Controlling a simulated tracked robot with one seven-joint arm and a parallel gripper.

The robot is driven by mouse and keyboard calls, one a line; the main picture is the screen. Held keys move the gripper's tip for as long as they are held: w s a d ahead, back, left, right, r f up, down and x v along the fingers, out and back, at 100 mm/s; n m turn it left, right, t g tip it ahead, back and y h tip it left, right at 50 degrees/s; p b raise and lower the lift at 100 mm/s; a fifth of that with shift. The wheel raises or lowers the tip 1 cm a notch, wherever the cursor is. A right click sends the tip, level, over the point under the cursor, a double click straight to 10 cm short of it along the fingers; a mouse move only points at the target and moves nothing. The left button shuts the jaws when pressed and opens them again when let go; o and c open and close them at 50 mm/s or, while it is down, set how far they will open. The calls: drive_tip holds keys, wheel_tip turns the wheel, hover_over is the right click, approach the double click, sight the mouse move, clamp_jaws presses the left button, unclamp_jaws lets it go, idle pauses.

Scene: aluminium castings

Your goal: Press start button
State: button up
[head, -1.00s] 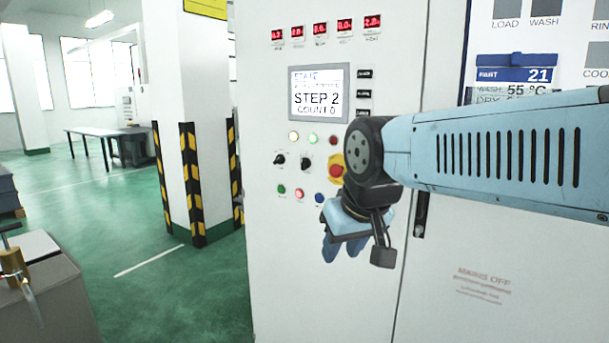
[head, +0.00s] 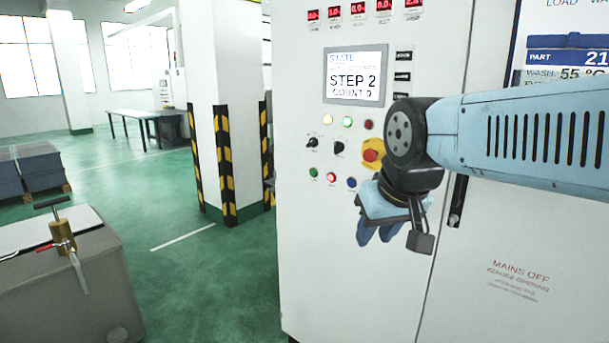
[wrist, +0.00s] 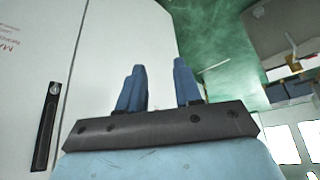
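The control panel is on a white cabinet (head: 310,250). A row of small buttons is low on it: green (head: 313,172), red (head: 331,177) and blue (head: 351,182). Their labels are too small to read, so which one is start cannot be read. A screen (head: 355,75) above shows STEP 2 and COUNT 0. My gripper (head: 377,238) hangs below and right of the buttons, fingers downward, in front of the cabinet. The wrist view shows its two blue fingers (wrist: 160,72) apart with nothing between them, and no buttons.
A red emergency stop on yellow (head: 371,155) is close beside my wrist, partly covered. Two black knobs (head: 312,142) and several lamps (head: 347,121) sit above the buttons. A striped pillar (head: 226,160) stands left of the cabinet. A grey block with a brass valve (head: 63,235) is at lower left. Green floor between is clear.

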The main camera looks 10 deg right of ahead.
clamp_jaws()
idle(1.5)
